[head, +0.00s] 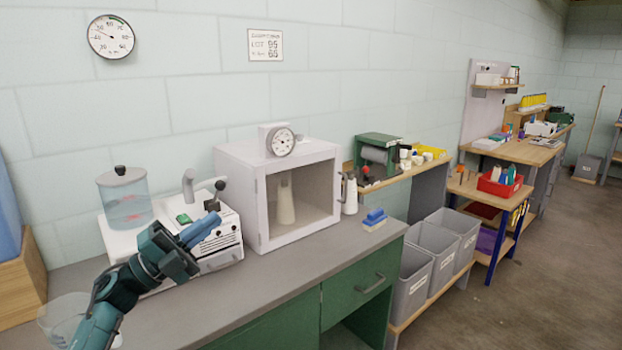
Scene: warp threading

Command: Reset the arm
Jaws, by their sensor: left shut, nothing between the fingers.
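My left gripper (202,229) comes in from the lower left and hangs over the grey counter, in front of the white machine. It is shut, with nothing between its fingers. The forearm behind it runs down to the bottom left corner. My right gripper does not show in the head view.
A white cabinet (248,205) with a glass front holds a pale cone (285,203). A white machine (225,238) and a clear tank (126,199) stand left of it. Grey bins (411,280) stand right.

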